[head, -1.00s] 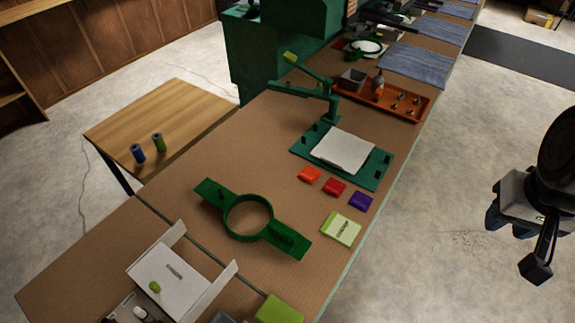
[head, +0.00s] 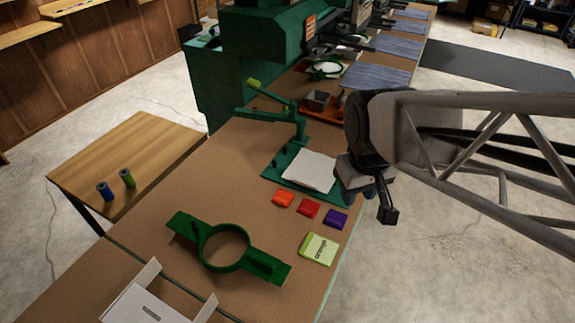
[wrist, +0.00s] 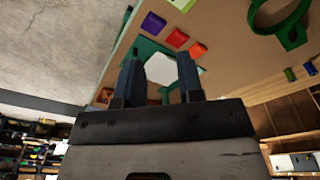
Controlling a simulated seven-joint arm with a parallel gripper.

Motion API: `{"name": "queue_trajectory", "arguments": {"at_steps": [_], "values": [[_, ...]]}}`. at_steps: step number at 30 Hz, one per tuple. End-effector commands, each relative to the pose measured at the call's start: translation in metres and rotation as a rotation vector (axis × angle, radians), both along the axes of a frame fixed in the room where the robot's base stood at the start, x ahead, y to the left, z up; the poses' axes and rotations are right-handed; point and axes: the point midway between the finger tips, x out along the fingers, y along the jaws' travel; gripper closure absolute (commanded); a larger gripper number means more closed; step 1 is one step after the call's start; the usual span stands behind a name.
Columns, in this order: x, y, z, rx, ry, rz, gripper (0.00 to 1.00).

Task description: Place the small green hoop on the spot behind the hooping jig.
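A green ring with two flat side arms (head: 226,247) lies flat on the brown bench and also shows in the wrist view (wrist: 281,14). A smaller-looking green hoop (head: 326,68) with white inside lies far back by the green machine. I cannot tell for sure which is the small green hoop. The likely hooping jig (head: 287,172) is a green plate with a lever arm and a white sheet (head: 309,171). My gripper (head: 370,196) is above the bench's right edge, right of the jig. In the wrist view my gripper (wrist: 160,75) is open and empty, its fingers apart.
Orange (head: 283,198), red (head: 308,208) and purple (head: 336,219) packets and a lime box (head: 319,249) lie in front of the jig. A white stand (head: 150,302) is at the near left.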

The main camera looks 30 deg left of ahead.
Motion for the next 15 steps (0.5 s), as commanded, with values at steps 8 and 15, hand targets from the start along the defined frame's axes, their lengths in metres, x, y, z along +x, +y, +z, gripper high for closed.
{"name": "queue_trajectory", "arguments": {"at_steps": [8, 15], "values": [[-0.015, 0.062, -0.024, -0.017, 0.017, 0.159, 0.65], [-0.036, 0.113, -0.047, -0.032, 0.03, 0.292, 0.65]]}}
